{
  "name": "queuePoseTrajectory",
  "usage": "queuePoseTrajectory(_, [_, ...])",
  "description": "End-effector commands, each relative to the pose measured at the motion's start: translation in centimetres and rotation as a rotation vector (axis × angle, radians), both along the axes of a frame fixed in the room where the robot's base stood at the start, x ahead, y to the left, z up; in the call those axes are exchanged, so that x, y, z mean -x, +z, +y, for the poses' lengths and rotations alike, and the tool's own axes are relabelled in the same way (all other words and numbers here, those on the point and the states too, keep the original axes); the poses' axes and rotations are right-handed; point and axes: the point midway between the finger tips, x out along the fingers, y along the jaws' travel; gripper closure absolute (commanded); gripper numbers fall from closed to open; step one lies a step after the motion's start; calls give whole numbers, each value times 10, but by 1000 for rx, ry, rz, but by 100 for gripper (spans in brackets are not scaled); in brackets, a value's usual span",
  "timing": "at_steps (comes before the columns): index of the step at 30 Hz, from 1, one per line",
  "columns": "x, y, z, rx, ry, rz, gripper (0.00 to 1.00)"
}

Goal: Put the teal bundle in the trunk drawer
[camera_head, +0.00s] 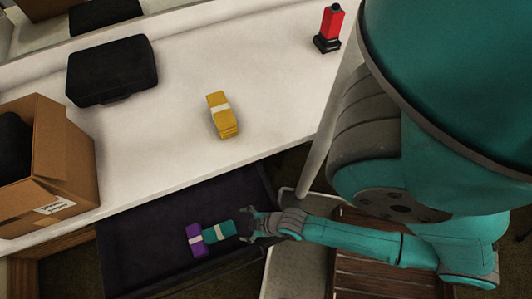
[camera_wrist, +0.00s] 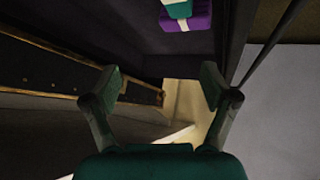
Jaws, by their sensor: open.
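The teal bundle (camera_head: 222,231), with a pale band, lies inside the open dark drawer (camera_head: 150,217) below the table. It touches or overlaps the purple bundle (camera_head: 195,239); I cannot tell which. In the wrist view, the teal bundle (camera_wrist: 179,10) and purple bundle (camera_wrist: 202,20) show at the top edge, partly cut off. My gripper (camera_head: 247,224) is just right of the teal bundle in the head view. In the wrist view my gripper (camera_wrist: 160,87) has its fingers spread with nothing between them.
A yellow bundle (camera_head: 221,115) lies on the white table (camera_head: 165,150). A black case (camera_head: 112,70), a cardboard box (camera_head: 75,160) and a red-and-black object (camera_head: 329,28) also stand there. The drawer's walls surround the bundles. Its left part is clear.

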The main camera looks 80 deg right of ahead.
Motion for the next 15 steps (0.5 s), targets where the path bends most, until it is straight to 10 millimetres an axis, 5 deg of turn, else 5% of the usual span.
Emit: queuePoseTrajectory(15, [63,217,3,-147,-140,-429,15])
